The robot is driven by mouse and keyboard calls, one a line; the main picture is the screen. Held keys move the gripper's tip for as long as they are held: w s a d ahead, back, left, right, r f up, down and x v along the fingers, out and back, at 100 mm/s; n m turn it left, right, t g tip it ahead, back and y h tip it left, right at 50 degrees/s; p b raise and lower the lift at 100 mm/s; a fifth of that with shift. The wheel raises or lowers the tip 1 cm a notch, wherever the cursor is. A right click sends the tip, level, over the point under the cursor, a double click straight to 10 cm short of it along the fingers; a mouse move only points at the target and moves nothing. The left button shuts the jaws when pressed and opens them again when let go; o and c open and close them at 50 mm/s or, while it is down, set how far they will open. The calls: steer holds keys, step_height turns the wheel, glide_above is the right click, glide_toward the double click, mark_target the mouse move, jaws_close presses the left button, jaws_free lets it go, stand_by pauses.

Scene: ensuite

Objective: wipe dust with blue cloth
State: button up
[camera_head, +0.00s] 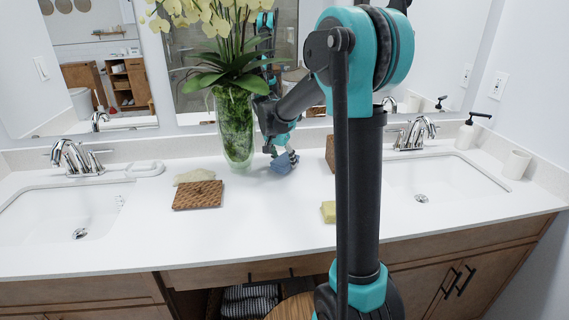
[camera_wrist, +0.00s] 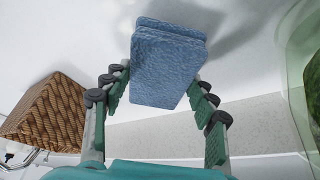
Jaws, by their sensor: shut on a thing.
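A folded blue cloth (camera_wrist: 168,65) is between the fingertips of my gripper (camera_wrist: 160,95) in the wrist view. My gripper is shut on it. In the head view the blue cloth (camera_head: 284,162) is at or just above the white countertop (camera_head: 250,215), right of the glass vase; I cannot tell if it touches. My gripper (camera_head: 290,155) there is small and partly covers the cloth. I cannot make out any dust on the counter.
A glass vase with yellow orchids (camera_head: 234,125) stands close left of my gripper. A woven basket (camera_wrist: 45,110) is on the other side, mostly behind my arm in the head view. A brown woven tray (camera_head: 198,195), a beige cloth (camera_head: 194,176) and a yellow sponge (camera_head: 328,211) lie nearby. Sinks flank the counter.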

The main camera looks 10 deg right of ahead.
mark_target(287, 157)
steer(key=shift+r, duration=2.1)
steer(key=shift+r, duration=0.15)
steer(key=shift+r, duration=1.35)
steer(key=shift+w+d, duration=0.1)
steer(key=shift+d, duration=0.05)
